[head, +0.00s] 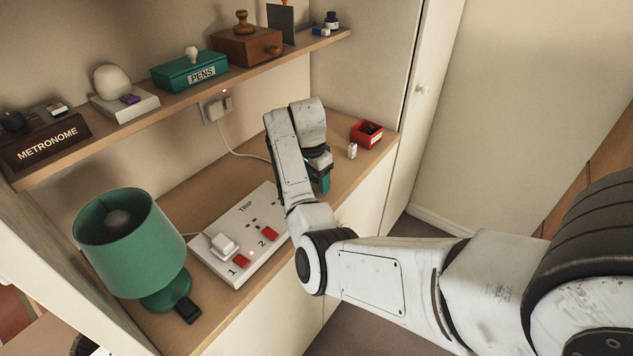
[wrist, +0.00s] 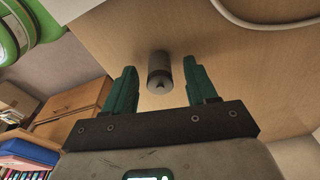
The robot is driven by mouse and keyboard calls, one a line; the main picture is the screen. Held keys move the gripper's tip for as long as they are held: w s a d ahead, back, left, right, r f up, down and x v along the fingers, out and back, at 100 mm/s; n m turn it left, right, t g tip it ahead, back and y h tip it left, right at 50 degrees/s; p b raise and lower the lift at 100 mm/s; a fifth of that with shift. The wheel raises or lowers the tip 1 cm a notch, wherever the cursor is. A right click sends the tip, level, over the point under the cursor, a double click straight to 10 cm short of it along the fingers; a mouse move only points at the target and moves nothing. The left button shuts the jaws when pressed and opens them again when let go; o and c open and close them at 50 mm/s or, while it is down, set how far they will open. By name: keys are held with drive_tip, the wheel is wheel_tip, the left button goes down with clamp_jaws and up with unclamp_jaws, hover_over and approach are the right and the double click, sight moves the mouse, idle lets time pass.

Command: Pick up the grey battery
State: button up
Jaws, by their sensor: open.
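The grey battery (wrist: 160,74), a small dark-grey cylinder, shows in the wrist view against the light wooden surface. It lies between the lines of my two green fingers, with clear gaps on both sides. My gripper (wrist: 160,64) is open, and nothing is held in it. In the head view my gripper (head: 323,182) points down over the wooden desktop, right of the power strip. I cannot make out the battery there; my arm and gripper may hide it. I cannot tell its exact distance from the fingertips.
A white power strip (head: 225,218) and a green lamp (head: 130,250) stand on the desktop (head: 338,122). A red box (head: 366,133) and a small pale item (head: 352,151) sit beyond my gripper. The shelf (head: 145,120) above holds several objects.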

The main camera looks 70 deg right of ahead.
drive_tip(key=shift+f, duration=0.35)
drive_tip(key=shift+c, duration=0.2)
clamp_jaws()
